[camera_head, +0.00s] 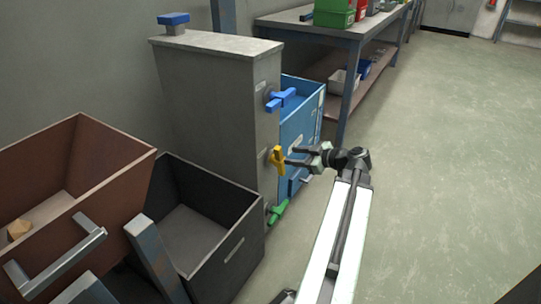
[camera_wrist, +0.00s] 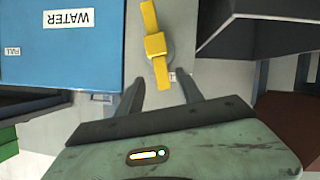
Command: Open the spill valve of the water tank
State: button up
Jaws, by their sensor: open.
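A grey upright cabinet (camera_head: 205,100) carries several valve handles on its right face. The yellow handle (camera_head: 277,160) is in the middle and stands roughly upright; it also shows in the wrist view (camera_wrist: 155,45). A blue handle (camera_head: 281,98) is above it and a green handle (camera_head: 277,211) below it. My gripper (camera_head: 288,156) is open in front of the yellow handle. The pictures do not show which handle is the spill valve.
A blue container (camera_head: 300,130) stands behind the cabinet; the wrist view shows its WATER label (camera_wrist: 69,19). A dark open bin (camera_head: 238,247) and a brown open box (camera_head: 100,160) stand left. A workbench (camera_head: 335,35) is behind. The floor to the right is clear.

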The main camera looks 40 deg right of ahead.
aim_at(281, 155)
jog(key=b+x, duration=0.2)
jog(key=x, duration=0.6)
jog(key=shift+r+b, duration=0.1)
jog(key=shift+b, duration=0.3)
grip_shut()
dwell(0.8)
